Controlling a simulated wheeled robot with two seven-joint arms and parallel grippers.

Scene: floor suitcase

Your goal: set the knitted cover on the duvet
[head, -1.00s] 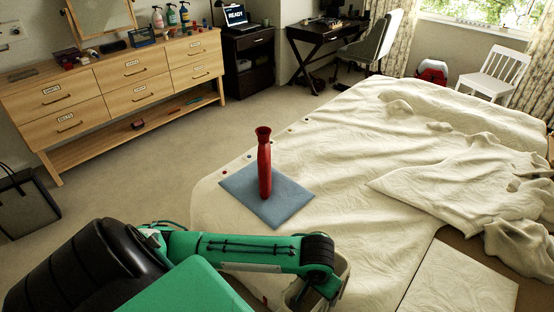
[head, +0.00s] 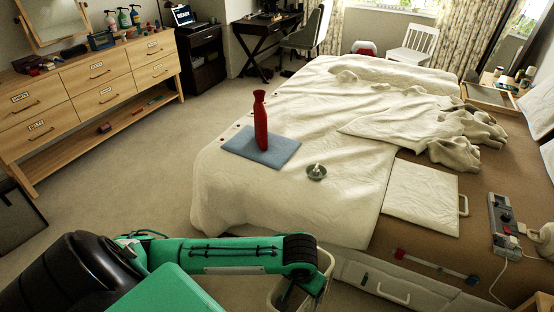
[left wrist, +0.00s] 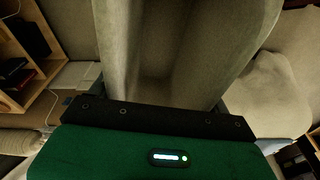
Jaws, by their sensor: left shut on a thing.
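My left gripper (head: 298,290) is low in front of the bed's near side. It is shut on a pale grey-beige piece, seemingly the knitted cover (head: 326,268), only partly visible behind my wrist. In the left wrist view the cover (left wrist: 178,50) fills the middle as a hollow, soft-walled form; the fingertips are hidden. The cream duvet (head: 300,95) lies rumpled over the bed. A red bottle-shaped thing (head: 261,122) stands upright on a blue-grey mat (head: 284,152) on the duvet. My right gripper is not in view.
A small round dish (head: 316,172) sits on the duvet right of the mat. A wooden dresser (head: 90,85) stands left across open carpet.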

